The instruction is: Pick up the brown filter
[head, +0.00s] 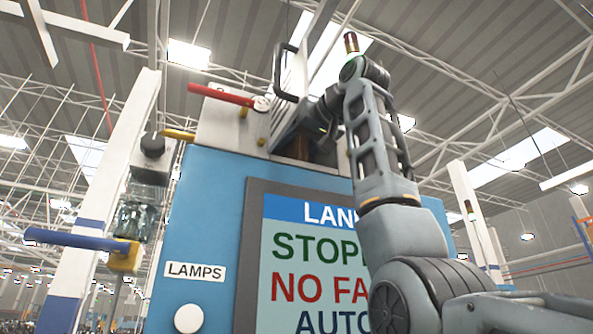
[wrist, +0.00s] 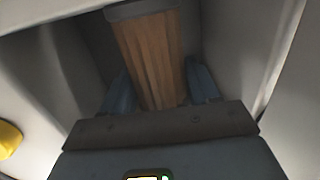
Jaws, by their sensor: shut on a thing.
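The brown filter (wrist: 150,45) is a pleated brown block with a dark grey top edge, seen in the wrist view inside a grey-walled recess. My gripper (wrist: 161,85) has one blue-grey finger on each side of it and is shut on it. The filter's lower part is hidden behind the gripper body. In the head view my gripper reaches into an opening at the top of the blue machine, where a small brown patch of the filter (head: 300,148) shows.
The blue machine (head: 212,215) has a screen (head: 300,250), partly behind my arm. A red handle (head: 220,95) sticks out at its top left. A blue handle with a yellow valve (head: 85,242) and a glass bowl (head: 138,212) are at left. Recess walls are close around my gripper.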

